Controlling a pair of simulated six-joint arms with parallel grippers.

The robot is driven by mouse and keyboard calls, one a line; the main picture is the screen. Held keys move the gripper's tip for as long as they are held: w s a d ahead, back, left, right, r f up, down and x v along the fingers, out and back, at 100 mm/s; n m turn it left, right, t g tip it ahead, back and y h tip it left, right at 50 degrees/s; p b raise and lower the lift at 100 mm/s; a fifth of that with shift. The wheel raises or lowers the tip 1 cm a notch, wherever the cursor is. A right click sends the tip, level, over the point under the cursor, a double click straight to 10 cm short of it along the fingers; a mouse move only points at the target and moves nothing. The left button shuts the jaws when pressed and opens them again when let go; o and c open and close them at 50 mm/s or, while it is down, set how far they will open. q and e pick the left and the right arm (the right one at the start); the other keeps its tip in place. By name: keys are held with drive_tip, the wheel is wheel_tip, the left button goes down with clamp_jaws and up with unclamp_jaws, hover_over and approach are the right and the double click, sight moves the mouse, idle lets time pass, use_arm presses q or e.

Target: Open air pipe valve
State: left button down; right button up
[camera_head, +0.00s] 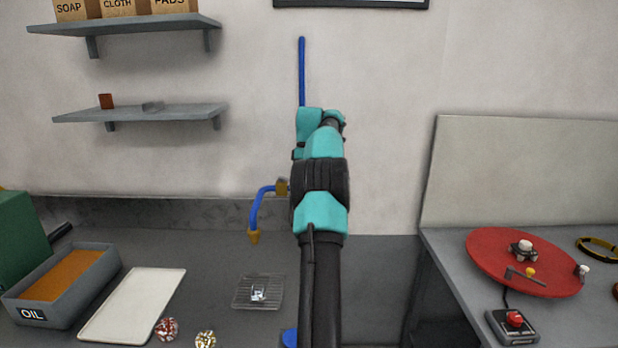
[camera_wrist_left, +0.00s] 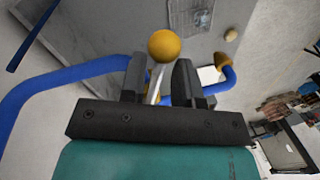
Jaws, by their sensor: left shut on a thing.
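The blue air pipe (camera_head: 302,75) comes down the back wall and passes behind my left arm. A bent blue pipe (camera_head: 256,208) emerges left of the arm from a brass fitting (camera_head: 282,187) and ends in a brass nozzle (camera_head: 253,237) pointing down. In the left wrist view, the valve's metal lever (camera_wrist_left: 156,84), with a yellow ball knob (camera_wrist_left: 164,46), stands between the fingers of my left gripper (camera_wrist_left: 160,76). The gripper is shut on the lever. The blue pipe (camera_wrist_left: 60,84) runs behind it. In the head view my arm hides the valve and fingers. My right gripper is not in view.
A wire rack (camera_head: 244,296) with a small metal piece lies on the bench below the nozzle. A white tray (camera_head: 100,330), an oil bin (camera_head: 104,262) and two mesh balls (camera_head: 166,328) are to the left. A red disc (camera_head: 490,262) and a button box (camera_head: 496,327) are right.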

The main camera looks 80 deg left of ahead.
use_arm(q)
drive_tip(key=c, duration=1.2)
unclamp_jaws()
drive_tip(key=shift+o, duration=0.2)
drive_tip(key=shift+w+r, duration=0.1)
drive_tip(key=shift+r, duration=1.6)
drive_tip(key=s+d+r, duration=0.1)
drive_tip(key=s+d, duration=0.1)
drive_tip(key=d, duration=1.3)
drive_tip(key=shift+s+d+r, duration=0.15)
drive_tip(key=shift+d+r, duration=0.1)
drive_tip(key=shift+d, duration=0.15)
